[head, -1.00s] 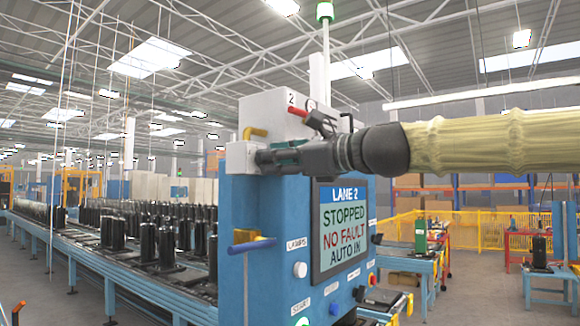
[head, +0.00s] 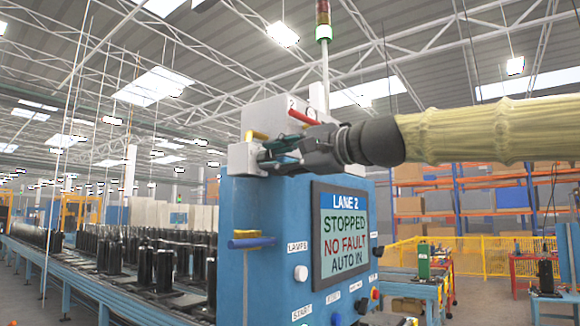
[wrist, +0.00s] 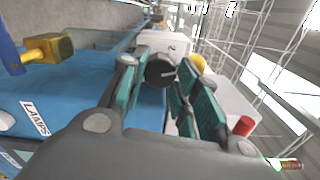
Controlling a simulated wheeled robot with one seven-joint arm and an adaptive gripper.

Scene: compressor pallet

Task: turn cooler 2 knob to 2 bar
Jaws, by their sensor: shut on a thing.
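The knob (wrist: 160,72) is a dark round cap with a pale pointer line, seen in the wrist view beside a white plate marked 2 (wrist: 172,47). My gripper (wrist: 158,88) has its green-padded fingers on both sides of it, shut on it. In the head view my gripper (head: 272,155) reaches in from the right to the white block (head: 242,157) on top of the blue cabinet. There my fingers hide the knob. No scale or bar reading can be made out.
A red handle (head: 304,117) and a yellow handle (head: 257,135) stick out close to my gripper. Below are a blue-and-yellow handle (head: 252,241) and the LANE 2 screen (head: 343,232), reading STOPPED, NO FAULT, AUTO IN. A conveyor with dark cylinders (head: 163,265) runs at left.

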